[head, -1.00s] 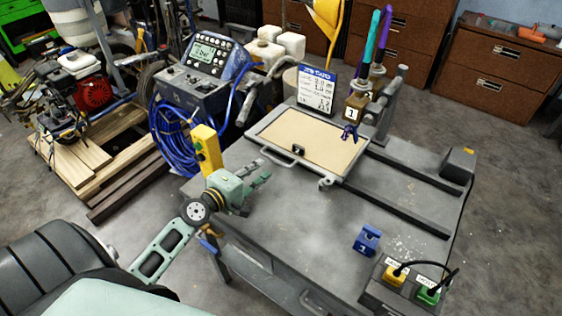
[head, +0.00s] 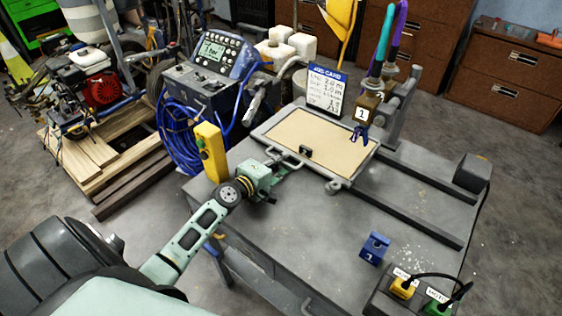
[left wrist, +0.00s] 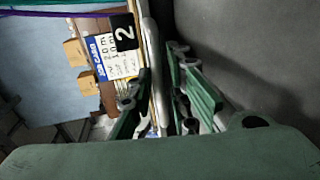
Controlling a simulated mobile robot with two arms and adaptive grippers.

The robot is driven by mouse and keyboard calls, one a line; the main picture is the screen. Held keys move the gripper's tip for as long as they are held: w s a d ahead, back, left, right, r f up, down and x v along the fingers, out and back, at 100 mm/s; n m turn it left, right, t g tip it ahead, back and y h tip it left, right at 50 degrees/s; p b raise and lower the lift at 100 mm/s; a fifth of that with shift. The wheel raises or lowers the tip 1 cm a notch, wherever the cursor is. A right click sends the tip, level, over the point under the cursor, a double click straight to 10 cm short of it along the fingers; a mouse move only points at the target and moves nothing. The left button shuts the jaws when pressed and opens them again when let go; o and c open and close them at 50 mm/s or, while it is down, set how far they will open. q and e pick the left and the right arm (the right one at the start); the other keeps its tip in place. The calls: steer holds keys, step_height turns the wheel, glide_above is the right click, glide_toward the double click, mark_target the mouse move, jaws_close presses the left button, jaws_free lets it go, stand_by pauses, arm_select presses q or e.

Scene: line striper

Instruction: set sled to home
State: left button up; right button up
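The sled is a grey-framed tray with a tan board (head: 325,142), on dark rails on the grey bench. A handle bar (head: 284,156) runs along its near left edge. My left gripper (head: 288,166) is at this handle, its fingers pointing toward the sled. In the left wrist view the gripper (left wrist: 163,95) has its green fingers apart, with a pale metal bar (left wrist: 153,70) between them. I cannot tell whether either finger touches the bar. My right gripper is out of view.
A yellow button box (head: 211,152) stands at the bench's left edge, close to my left arm. A numbered spray holder (head: 366,112) and a card (head: 326,90) stand behind the sled. The rails (head: 420,207) to the right are clear. A blue block (head: 374,248) sits near the front right.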

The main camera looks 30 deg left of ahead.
arm_select(q)
steer(key=shift+c, duration=0.5)
jaws_close()
steer(key=shift+w+a+f+b, duration=0.1)
steer(key=shift+a+f+b, duration=0.1)
steer(key=shift+a+b, duration=0.45)
steer(key=shift+a+r, duration=0.15)
steer(key=shift+o, duration=0.5)
jaws_free()
steer(key=shift+a, duration=0.15)
